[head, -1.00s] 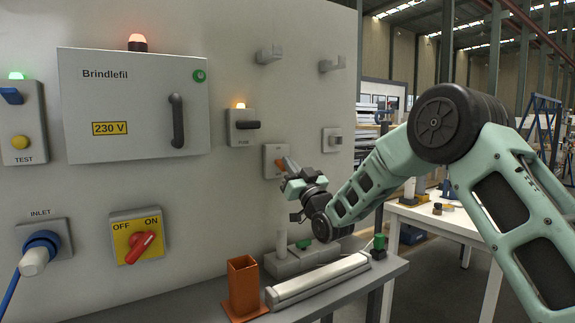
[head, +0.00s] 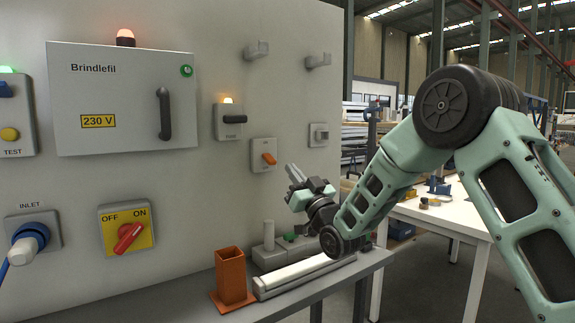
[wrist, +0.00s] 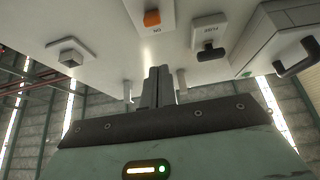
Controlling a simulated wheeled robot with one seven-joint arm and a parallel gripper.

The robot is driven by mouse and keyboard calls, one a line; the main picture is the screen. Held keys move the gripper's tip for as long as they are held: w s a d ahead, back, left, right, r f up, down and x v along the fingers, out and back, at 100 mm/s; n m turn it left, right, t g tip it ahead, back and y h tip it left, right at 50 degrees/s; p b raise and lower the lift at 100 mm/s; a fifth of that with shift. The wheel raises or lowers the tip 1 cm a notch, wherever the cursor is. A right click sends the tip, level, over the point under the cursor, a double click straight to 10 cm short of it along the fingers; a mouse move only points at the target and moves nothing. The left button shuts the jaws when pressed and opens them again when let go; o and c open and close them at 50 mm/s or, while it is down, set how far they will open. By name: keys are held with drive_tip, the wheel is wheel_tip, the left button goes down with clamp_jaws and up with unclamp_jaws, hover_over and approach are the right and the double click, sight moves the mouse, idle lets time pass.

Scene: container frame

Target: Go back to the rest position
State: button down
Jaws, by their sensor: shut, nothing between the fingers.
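My gripper (head: 294,173) is shut and empty in the head view. It stands out in front of the panel, to the lower right of the small box with the orange switch (head: 268,159), and clear of it. In the wrist view my gripper's fingers (wrist: 158,74) are pressed together. The orange switch also shows in the wrist view (wrist: 152,18), beyond the fingertips. My arm reaches in from the right of the head view.
The panel (head: 200,190) carries a Brindlefil cabinet (head: 140,75), a red rotary switch (head: 128,237), a blue inlet plug (head: 30,240) and hooks (head: 318,61). Below my gripper, a shelf (head: 330,285) holds an orange square tube (head: 231,275) and a pale bar (head: 300,275). A white table (head: 440,215) stands behind.

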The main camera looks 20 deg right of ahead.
drive_tip(key=shift+s+d+f, duration=0.1)
drive_tip(key=shift+s+f, duration=0.2)
drive_tip(key=s+a+f+g, duration=0.5)
drive_tip(key=a+f+g, duration=0.15)
drive_tip(key=a, duration=0.35)
drive_tip(key=s+a+f+n+g+h, duration=0.15)
drive_tip(key=s+f+g, duration=0.25)
drive_tip(key=s, duration=0.4)
drive_tip(key=s+a+f+n+g+h, duration=0.1)
drive_tip(key=s+a+f+g, duration=0.3)
drive_tip(key=s, duration=0.5)
drive_tip(key=s+d+f+n+g+h, duration=0.1)
drive_tip(key=s+d+f+g+h, duration=0.15)
drive_tip(key=s, duration=0.55)
drive_tip(key=s+d+f+g+h, duration=0.1)
drive_tip(key=s+d+g, duration=0.15)
drive_tip(key=s, duration=0.55)
drive_tip(key=s+d+f+n+g+h, duration=0.15)
drive_tip(key=s+g, duration=0.25)
drive_tip(key=s, duration=0.4)
wheel_tip(320, 180, up, 13)
drive_tip(key=m+p, duration=0.1)
drive_tip(key=p, duration=1.1)
drive_tip(key=shift+w+d+p, duration=0.15)
drive_tip(key=shift+w+p, duration=0.05)
drive_tip(key=shift+p, duration=0.2)
